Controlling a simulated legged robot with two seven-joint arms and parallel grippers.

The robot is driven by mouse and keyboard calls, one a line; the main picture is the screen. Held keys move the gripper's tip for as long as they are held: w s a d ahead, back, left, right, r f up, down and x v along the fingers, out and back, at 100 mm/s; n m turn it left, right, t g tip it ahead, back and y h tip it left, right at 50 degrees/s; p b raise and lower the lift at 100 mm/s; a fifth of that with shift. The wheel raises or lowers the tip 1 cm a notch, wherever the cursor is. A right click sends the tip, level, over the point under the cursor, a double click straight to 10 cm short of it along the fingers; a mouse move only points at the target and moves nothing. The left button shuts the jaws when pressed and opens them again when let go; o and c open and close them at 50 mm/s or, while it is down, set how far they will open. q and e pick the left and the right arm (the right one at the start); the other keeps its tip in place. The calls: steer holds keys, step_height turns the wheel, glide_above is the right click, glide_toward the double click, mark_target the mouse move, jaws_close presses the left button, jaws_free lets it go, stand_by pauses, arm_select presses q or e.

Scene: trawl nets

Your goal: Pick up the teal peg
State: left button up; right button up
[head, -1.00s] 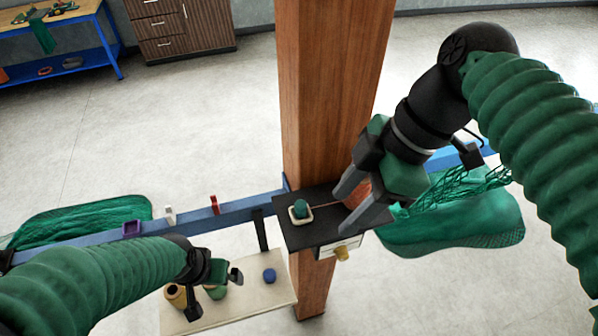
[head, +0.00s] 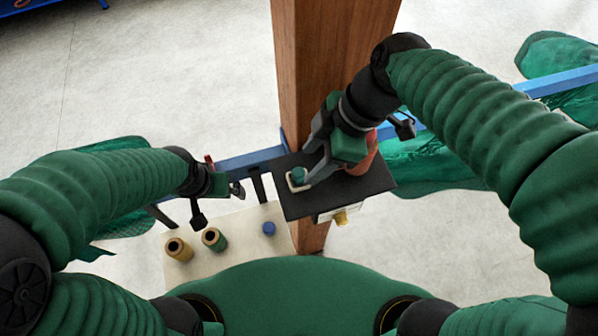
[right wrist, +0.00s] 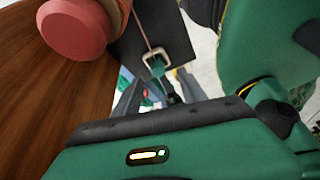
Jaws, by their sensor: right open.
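The teal peg (head: 299,174) stands in a beige square frame (head: 292,187) on the black shelf (head: 365,190) at the wooden post. In the right wrist view the peg (right wrist: 157,68) shows at the frame (right wrist: 145,56), ahead of the fingers. My right gripper (head: 309,167) is open, its fingertips close to the peg and on either side of it in the head view. Contact cannot be told. My left gripper (head: 236,190) is over the left side, away from the peg; its jaws are too small to read.
A wooden post (head: 325,80) rises behind the shelf. A red cylinder (right wrist: 72,28) is close to my right gripper. A yellow knob (head: 341,218) sits at the shelf's front. A pale board (head: 215,250) below holds spools and a blue piece (head: 268,228).

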mark_target(301, 171)
steer(key=shift+w+a+f+p, duration=0.2)
steer(key=shift+w+f+p, duration=0.1)
steer(key=shift+f+p, duration=0.3)
steer(key=shift+w+a+f+p, duration=0.15)
steer(key=shift+w+f+p, duration=0.1)
steer(key=shift+f+p, duration=0.3)
steer(key=x, duration=0.2)
steer(key=shift+a+f+p, duration=0.2)
steer(key=shift+f+p, duration=0.1)
steer(key=shift+f, duration=0.05)
steer(key=shift+s+a+f, duration=0.15)
steer(key=shift+s+a, duration=0.05)
steer(key=shift+s, duration=0.1)
steer(key=shift+s+a, duration=0.25)
steer(key=shift+s, duration=0.05)
steer(key=shift+c, duration=0.4)
steer(key=shift+w, duration=0.15)
steer(key=c, duration=0.5)
arm_select(q)
steer(key=r, duration=0.1)
steer(key=w+r, duration=0.1)
steer(key=shift+r, duration=0.3)
arm_select(e)
steer(key=shift+w+d, duration=0.15)
steer(key=shift+d, duration=0.15)
jaws_close()
